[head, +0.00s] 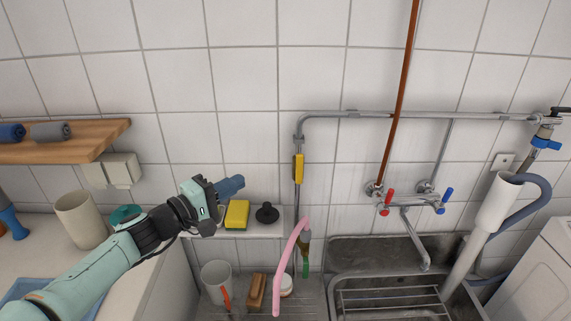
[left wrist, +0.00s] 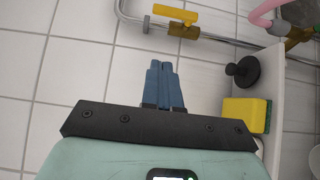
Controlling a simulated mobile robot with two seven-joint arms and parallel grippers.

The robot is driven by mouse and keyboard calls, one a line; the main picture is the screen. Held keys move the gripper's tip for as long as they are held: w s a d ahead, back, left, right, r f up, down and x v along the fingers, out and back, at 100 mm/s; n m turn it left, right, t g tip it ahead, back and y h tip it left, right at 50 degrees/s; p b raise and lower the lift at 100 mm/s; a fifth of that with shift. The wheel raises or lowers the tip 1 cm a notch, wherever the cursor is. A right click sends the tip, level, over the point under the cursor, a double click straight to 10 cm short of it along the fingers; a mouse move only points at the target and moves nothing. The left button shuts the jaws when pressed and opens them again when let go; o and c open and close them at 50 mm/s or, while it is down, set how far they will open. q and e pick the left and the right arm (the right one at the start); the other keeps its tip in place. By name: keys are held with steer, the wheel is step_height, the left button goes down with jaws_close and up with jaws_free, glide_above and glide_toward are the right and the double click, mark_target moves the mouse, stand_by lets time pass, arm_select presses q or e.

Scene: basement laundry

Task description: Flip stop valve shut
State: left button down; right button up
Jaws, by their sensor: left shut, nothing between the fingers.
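The stop valve with its yellow lever (head: 299,168) sits on the thin grey pipe that drops down the tiled wall, in the middle of the head view. The lever appears to lie along the pipe. The yellow lever also shows at the top of the left wrist view (left wrist: 175,13). My left gripper (head: 232,185) is shut and empty, its blue fingers together. It is left of the valve and a little lower, clear of it. The fingers also show in the left wrist view (left wrist: 165,84), pointing up toward the pipe. My right gripper is not in view.
A yellow sponge (head: 237,214) and a black plunger-like stopper (head: 267,213) stand on a small white ledge below the gripper. A pink hose (head: 289,262) hangs below the valve. Red and blue taps stand over the sink (head: 372,250) at right. The wall left of the valve is clear.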

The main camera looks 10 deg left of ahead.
mark_target(299, 167)
arm_select(q)
steer(key=shift+s, duration=0.15)
steer(key=s+d+p+x, duration=0.1)
steer(key=d+p+x, duration=0.1)
steer(key=x, duration=1.1)
steer(key=shift+s+p, duration=0.25)
steer(key=shift+p, duration=0.3)
steer(key=shift+d, duration=0.15)
